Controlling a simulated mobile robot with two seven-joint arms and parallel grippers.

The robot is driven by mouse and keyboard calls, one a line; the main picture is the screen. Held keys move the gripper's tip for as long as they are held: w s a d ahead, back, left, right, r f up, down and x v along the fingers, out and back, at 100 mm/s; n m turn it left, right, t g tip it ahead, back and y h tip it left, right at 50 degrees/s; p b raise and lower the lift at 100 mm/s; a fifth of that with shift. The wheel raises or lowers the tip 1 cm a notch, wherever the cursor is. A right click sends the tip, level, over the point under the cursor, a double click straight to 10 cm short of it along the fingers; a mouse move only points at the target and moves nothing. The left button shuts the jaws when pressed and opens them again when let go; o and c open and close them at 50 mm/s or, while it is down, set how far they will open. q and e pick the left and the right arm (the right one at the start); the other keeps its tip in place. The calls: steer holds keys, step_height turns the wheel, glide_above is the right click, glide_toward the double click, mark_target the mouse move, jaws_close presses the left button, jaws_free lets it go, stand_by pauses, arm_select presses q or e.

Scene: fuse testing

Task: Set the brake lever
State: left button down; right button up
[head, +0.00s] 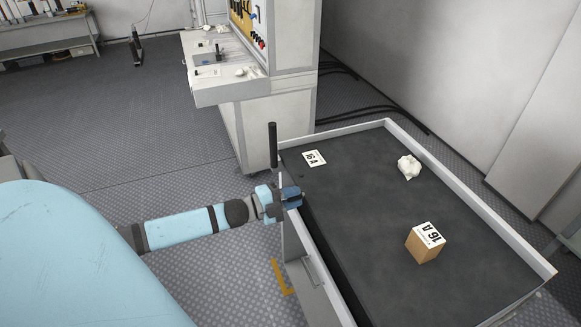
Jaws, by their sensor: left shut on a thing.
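My left gripper (289,197) reaches in from the left to the left rim of the cart (452,188). It is shut on a small part at that rim, which I take to be the brake lever. The jaws hide most of this part, so its angle cannot be told. An upright dark rod (272,146) stands at the cart's far left corner, just beyond the gripper and apart from it. My right gripper is out of view.
On the cart's dark top are a cardboard box (423,247) with a 16 A label, a flat 16 A label card (314,158) and a white fuse-like part (408,167). A grey test bench (231,90) stands behind.

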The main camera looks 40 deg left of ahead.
arm_select(q)
steer(key=shift+s+d+f+m, duration=0.35)
steer(key=shift+d+m, duration=0.15)
steer(key=shift+m, duration=0.4)
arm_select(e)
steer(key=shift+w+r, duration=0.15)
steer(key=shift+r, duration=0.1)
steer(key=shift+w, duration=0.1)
arm_select(q)
steer(key=c, duration=1)
jaws_free()
steer(key=shift+o, duration=0.2)
steer(key=v, duration=1.3)
steer(key=shift+s, duration=0.3)
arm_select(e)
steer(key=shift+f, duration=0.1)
arm_select(q)
steer(key=shift+a+f, duration=0.1)
